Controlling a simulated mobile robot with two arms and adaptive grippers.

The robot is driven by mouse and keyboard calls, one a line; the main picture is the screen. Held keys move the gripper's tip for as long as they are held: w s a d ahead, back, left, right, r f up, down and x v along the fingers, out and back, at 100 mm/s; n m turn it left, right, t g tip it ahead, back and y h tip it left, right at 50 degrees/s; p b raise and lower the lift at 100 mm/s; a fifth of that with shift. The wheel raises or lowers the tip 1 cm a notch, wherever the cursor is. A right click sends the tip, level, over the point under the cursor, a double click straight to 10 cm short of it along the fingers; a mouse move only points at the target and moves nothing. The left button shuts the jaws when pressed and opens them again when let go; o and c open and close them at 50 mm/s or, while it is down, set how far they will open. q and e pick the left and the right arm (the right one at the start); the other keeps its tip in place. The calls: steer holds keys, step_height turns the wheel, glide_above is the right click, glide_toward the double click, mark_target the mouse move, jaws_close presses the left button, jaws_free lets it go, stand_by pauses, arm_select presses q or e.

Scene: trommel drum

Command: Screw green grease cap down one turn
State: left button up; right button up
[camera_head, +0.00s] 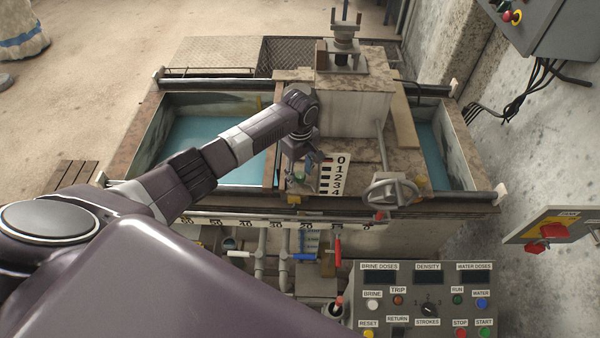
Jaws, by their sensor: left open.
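My left arm comes in from the left and reaches across the tank. Its gripper (301,176) points down, open, over the deck left of the number scale. A small green thing, which looks like the grease cap (299,177), shows at the fingertips. It is partly hidden by the gripper, and I cannot tell whether the fingers touch it. My right gripper is not in view.
A number scale plate (335,174) stands close to the right of the gripper. A handwheel (391,191) is further right. Blue liquid (205,135) fills the left tank. A control panel (428,300) is in front, and a red-handled valve (338,250) is below.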

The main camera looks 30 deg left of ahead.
arm_select(q)
jaws_close()
stand_by(0.3)
